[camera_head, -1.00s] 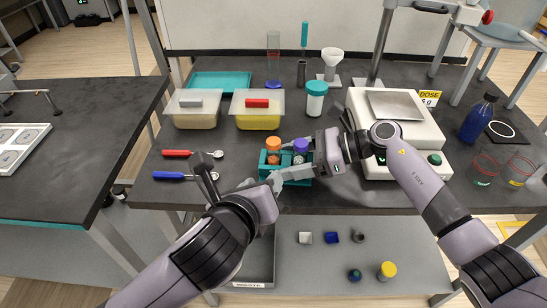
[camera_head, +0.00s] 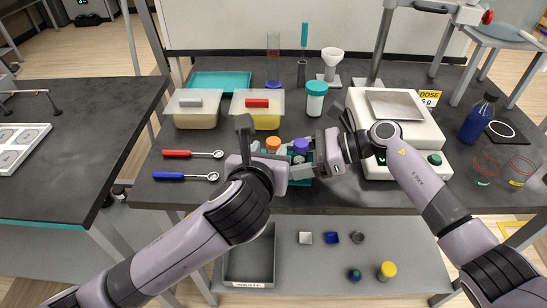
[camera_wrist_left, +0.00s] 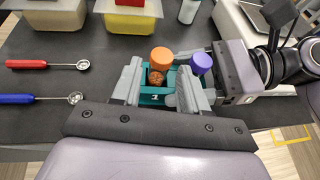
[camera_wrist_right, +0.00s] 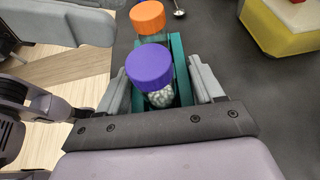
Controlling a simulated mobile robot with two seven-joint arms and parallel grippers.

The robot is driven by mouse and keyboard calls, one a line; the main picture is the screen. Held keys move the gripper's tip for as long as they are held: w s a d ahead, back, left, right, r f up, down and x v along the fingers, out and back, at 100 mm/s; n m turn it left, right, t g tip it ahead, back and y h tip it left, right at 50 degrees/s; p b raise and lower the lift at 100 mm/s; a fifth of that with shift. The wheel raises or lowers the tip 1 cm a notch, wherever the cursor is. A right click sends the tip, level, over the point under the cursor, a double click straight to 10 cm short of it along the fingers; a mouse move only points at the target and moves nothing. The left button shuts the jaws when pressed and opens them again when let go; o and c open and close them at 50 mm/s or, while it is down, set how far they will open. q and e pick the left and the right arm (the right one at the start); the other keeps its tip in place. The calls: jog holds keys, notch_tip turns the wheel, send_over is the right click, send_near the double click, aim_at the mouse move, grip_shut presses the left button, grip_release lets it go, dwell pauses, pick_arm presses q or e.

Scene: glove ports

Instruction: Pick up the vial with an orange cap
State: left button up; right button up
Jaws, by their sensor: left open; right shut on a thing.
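The vial with an orange cap (camera_head: 273,143) stands upright in a teal rack (camera_wrist_left: 152,99), beside a purple-capped vial (camera_head: 300,146) of pale beads. In the left wrist view the orange cap (camera_wrist_left: 160,56) lies between the fingers of my left gripper (camera_wrist_left: 161,82). They are open, one on each side of the vial; contact is not clear. My right gripper (camera_wrist_right: 160,82) is shut on the teal rack, its fingers on either side of it around the purple vial. The lower part of the orange-capped vial is hidden by the rack.
Two lidded tubs (camera_head: 196,113) and a white bottle with a teal cap (camera_head: 315,103) stand behind the rack. Red (camera_head: 190,153) and blue (camera_head: 184,176) scoops lie to the left. A balance (camera_head: 395,110) stands to the right. A grey bin (camera_head: 236,284) is on the lower shelf.

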aim_at(272, 147)
pick_arm(q)
jog(key=shift+x, duration=2.6)
jog(key=shift+d, duration=0.1)
jog(key=c, duration=0.8)
